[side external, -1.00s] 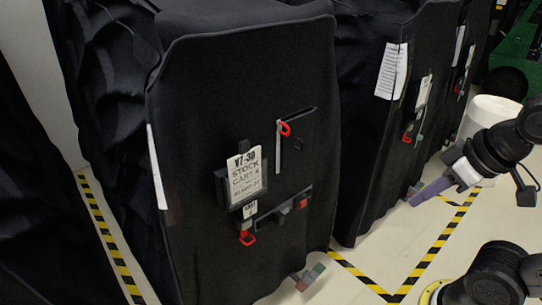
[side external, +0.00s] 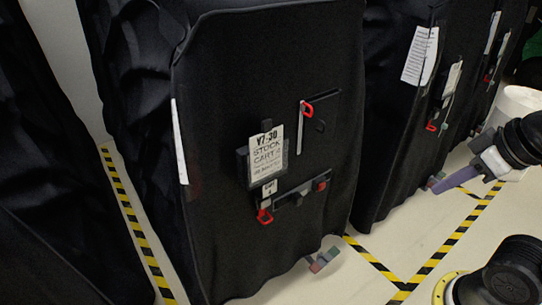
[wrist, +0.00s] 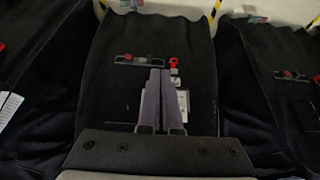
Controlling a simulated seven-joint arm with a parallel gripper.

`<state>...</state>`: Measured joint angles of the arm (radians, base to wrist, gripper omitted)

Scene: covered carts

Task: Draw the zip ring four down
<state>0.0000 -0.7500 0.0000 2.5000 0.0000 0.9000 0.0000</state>
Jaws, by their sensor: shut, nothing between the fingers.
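A lower red ring (side external: 264,216) hangs under a small tag left of a dark bar. I cannot tell which ring is the zip's. My gripper (side external: 437,188) is shut and empty, to the right of this cart and apart from it. In the wrist view, my shut fingers (wrist: 160,73) overlap a cover with a red ring (wrist: 173,63) beyond their tips.
A second covered cart (side external: 400,130) stands to the right, with a paper sheet (side external: 420,55) and its own red ring (side external: 431,127). A white bucket (side external: 518,103) is behind my gripper. Yellow-black tape (side external: 375,262) marks the pale floor, which is open between carts and arm.

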